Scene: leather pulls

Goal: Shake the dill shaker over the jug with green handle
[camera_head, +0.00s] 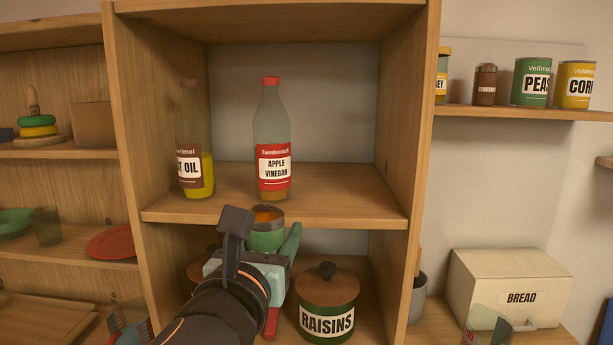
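My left gripper (264,240), its arm rising from the lower left, is at the front of the middle cabinet. Its fingers stand on either side of a small green container (264,238) with a metallic rim and an orange-brown top, and seem shut on it. This may be the dill shaker; no label shows. A clear jug with a green handle (490,325) stands at the bottom right in front of the bread box, partly cut off by the frame edge. My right gripper is not in view.
Apple vinegar (272,150) and an oil bottle (193,160) stand on the shelf above. A raisins jar (327,303) is right of the gripper. A bread box (508,288) is at right. Another clear vessel (130,325) is at lower left.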

